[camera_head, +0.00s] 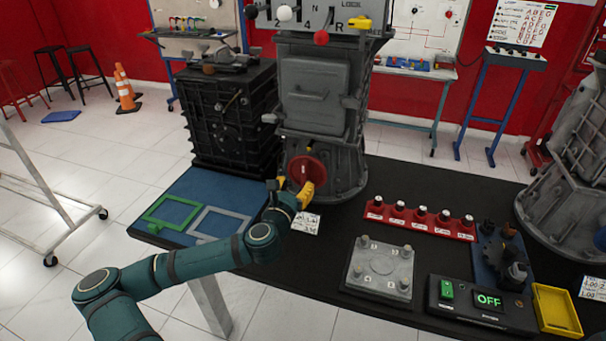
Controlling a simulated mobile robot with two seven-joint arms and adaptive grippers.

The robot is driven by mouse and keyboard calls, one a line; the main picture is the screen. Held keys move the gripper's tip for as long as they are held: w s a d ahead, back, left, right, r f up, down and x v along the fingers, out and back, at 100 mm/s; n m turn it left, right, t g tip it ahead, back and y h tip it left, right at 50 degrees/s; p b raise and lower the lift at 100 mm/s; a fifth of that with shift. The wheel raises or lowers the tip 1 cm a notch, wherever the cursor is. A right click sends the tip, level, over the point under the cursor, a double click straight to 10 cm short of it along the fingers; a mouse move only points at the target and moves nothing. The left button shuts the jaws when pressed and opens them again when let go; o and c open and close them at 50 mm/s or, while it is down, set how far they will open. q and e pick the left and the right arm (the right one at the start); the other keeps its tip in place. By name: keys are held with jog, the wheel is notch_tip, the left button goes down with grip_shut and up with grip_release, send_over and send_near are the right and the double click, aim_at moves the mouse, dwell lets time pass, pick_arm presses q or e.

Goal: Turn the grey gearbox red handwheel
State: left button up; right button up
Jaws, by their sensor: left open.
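The grey gearbox (315,97) stands upright on the black table, left of the middle. Its red handwheel (306,170) sits low on its front face. My left arm reaches in from the left, and my left gripper (293,187), with yellow fingers, is at the handwheel. The fingers are open, one at the wheel's left edge and one in front of its lower right part. I cannot tell whether they touch the rim. The fingers hide part of the wheel's lower edge. My right gripper is not in view.
A black crate-like block (228,115) stands left of the gearbox. A blue board with green (172,214) and grey frames lies at the table's left end. A red strip of knobs (420,218), a grey plate (380,268), an OFF switch box (482,303) and a yellow tray (556,311) lie to the right.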

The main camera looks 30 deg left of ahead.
aim_at(303, 171)
pick_arm(q)
jog(key=x, duration=0.6)
jog(key=shift+w+b, duration=0.25)
jog(key=shift+b, duration=0.15)
grip_shut()
